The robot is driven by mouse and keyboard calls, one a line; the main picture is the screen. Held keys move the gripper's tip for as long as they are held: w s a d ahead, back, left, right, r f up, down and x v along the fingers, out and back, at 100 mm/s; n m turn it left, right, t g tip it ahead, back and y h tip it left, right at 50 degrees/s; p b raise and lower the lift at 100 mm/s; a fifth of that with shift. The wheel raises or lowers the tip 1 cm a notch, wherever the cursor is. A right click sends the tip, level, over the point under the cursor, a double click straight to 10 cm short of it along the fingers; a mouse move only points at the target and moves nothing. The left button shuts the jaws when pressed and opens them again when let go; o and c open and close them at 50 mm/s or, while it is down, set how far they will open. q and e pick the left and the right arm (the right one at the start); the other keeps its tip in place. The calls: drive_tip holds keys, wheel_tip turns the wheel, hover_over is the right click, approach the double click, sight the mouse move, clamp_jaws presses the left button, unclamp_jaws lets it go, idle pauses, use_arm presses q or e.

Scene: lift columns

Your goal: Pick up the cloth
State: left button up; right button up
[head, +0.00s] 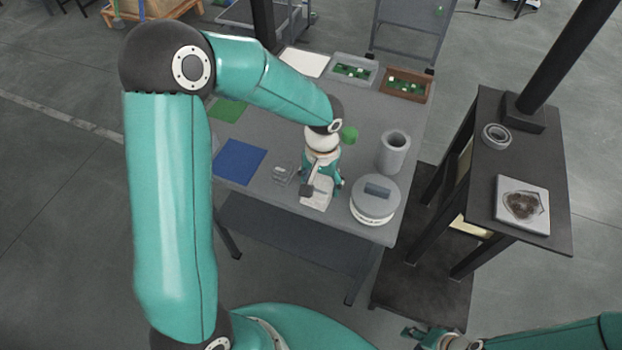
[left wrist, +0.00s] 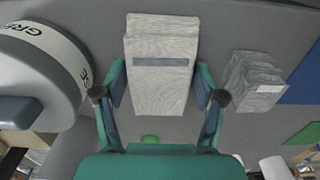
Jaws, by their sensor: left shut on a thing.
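The cloth (left wrist: 160,95) is pale grey and folded into a thick pad with a blue-grey band across it. In the left wrist view it lies between the two fingers of my left gripper (left wrist: 162,98), which is shut on it. In the head view, my left gripper (head: 320,190) points down at the front of the grey table (head: 300,225), and part of the cloth (head: 316,201) shows pale beneath it. The rest is hidden by the gripper. My right gripper (head: 428,338) is at the bottom right, away from the table; its fingers are too small to read.
A round grey tin (head: 374,205) stands close right of my left gripper. A crumpled grey item (head: 283,175) lies left of it, beside a blue sheet (head: 240,162).

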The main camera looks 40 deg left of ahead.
sight(321, 184)
use_arm(q)
wheel_tip(321, 184, up, 20)
idle(0.4)
drive_tip(key=shift+f, duration=0.1)
